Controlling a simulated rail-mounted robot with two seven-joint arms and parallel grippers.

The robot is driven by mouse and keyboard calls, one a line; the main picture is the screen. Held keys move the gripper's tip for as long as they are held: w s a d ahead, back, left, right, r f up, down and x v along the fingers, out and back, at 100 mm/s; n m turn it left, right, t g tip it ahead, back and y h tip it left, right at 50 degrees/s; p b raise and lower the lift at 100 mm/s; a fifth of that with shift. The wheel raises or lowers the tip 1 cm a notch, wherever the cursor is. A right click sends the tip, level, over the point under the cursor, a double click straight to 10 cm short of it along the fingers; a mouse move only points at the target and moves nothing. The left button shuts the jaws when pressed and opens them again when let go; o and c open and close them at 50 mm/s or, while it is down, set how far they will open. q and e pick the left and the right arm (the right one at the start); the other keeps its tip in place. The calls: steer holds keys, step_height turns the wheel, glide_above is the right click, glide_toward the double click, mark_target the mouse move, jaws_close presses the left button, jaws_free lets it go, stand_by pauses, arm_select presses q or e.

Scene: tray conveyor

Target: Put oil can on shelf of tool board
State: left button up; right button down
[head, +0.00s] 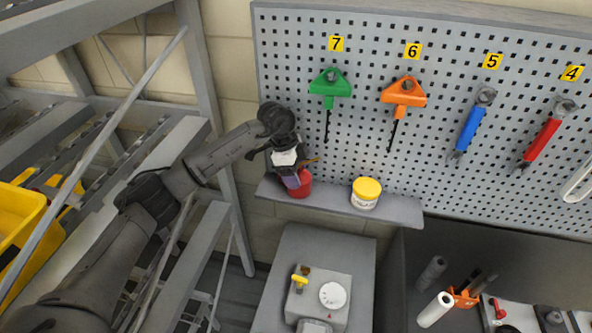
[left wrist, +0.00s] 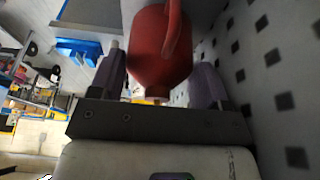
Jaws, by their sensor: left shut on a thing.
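The red oil can (head: 302,186) is at the left end of the shelf (head: 398,210) of the tool board (head: 450,62). My left gripper (head: 292,178) is shut on it, and the fingers partly hide it in the head view. In the left wrist view the red can (left wrist: 161,45) sits between the two purple-grey fingers of the gripper (left wrist: 158,78), its curved handle or spout at the top. The can's base looks at shelf level; I cannot tell whether it touches the shelf. My right gripper is not in view.
A white tub with a yellow lid (head: 366,191) stands on the shelf to the right of the can. Green (head: 330,85) and orange (head: 404,92) tools hang above. A grey cabinet (head: 325,250) stands below. A metal rack with a yellow bin (head: 20,222) is at left.

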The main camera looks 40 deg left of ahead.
arm_select(q)
steer(key=shift+w, duration=0.1)
steer(key=o, duration=0.8)
steer(key=shift+f, duration=0.1)
steer(key=shift+p+v, duration=0.7)
steer(key=shift+v, duration=0.25)
steer(key=p+v, duration=0.8)
steer(key=v, duration=0.2)
steer(key=shift+r+p, duration=0.2)
steer(key=shift+p, duration=0.2)
